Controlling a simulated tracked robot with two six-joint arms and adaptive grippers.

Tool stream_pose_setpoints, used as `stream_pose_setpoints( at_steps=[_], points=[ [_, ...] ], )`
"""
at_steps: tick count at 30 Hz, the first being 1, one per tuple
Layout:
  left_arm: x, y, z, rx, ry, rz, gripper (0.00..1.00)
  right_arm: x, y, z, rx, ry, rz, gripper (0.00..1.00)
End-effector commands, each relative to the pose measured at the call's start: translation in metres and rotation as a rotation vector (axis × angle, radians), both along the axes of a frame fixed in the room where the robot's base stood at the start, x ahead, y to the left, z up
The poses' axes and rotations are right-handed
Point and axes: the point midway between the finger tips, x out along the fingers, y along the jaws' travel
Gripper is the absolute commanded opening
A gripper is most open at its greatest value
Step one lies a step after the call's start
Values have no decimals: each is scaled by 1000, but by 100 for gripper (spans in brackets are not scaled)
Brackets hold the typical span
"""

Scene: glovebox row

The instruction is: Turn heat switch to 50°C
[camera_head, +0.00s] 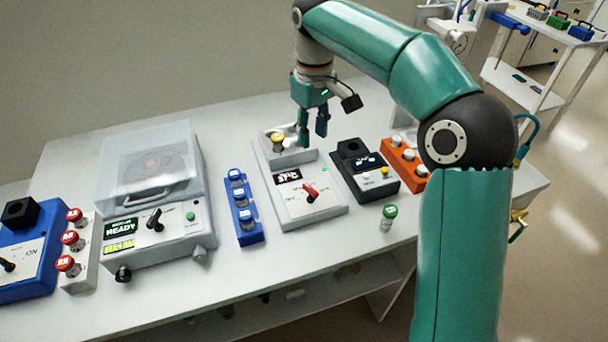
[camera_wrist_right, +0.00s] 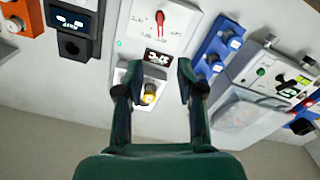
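The heat switch is a red knob (camera_head: 311,193) on the sloped front panel of a white heater unit (camera_head: 330,211) with a small dark display (camera_head: 288,177). The knob (camera_wrist_right: 160,20) also shows in the right wrist view; its surrounding labels are too small to read. A yellow-capped vial (camera_head: 277,142) stands in the tray at the unit's back. My right gripper (camera_head: 312,129) is above the back of the unit, behind the knob and apart from it. In the wrist view its fingers (camera_wrist_right: 157,78) are spread, with the vial (camera_wrist_right: 149,95) beyond and between them. My left gripper is out of view.
A dark block device (camera_head: 365,170) and an orange rack (camera_head: 404,166) stand right of the heater. A blue vial rack (camera_head: 243,208) and a lidded centrifuge (camera_head: 152,180) stand left. A green-capped vial (camera_head: 388,217) stands at front right.

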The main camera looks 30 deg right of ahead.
Motion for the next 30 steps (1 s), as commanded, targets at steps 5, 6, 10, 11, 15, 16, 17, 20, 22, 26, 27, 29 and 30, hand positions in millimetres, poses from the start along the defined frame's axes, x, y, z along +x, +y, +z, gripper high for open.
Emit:
stream_pose_setpoints(
  at_steps=[5, 6, 10, 11, 15, 16, 17, 20, 22, 26, 27, 29, 30],
  points=[
    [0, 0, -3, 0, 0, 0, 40, 0, 0, -21, -1, 5, 0, 38],
    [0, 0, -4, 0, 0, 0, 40, 0, 0, -28, 0, 7, -1, 38],
    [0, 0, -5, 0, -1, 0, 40, -1, -2, -54, 0, 7, -4, 38],
    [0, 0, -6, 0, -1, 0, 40, -2, -2, -60, 1, 7, -4, 38],
    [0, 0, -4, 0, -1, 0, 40, -2, -2, -91, 1, 8, -5, 38],
    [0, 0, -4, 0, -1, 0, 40, -2, -3, -97, 1, 8, -6, 38],
    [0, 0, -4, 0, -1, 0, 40, -2, -2, -104, 1, 8, -6, 38],
    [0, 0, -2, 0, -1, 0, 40, -2, -3, -124, 0, 8, -7, 38],
    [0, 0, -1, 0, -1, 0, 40, -2, -3, -136, 0, 6, -7, 38],
    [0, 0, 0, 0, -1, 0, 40, -2, -3, -153, 1, 6, -7, 38],
    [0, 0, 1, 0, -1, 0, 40, -2, -3, -157, 1, 5, -8, 38],
    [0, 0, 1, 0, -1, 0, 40, -2, -4, -161, 0, 4, -9, 38],
    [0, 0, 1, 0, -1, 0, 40, -1, -4, -163, 1, 3, -9, 38]
  ],
)
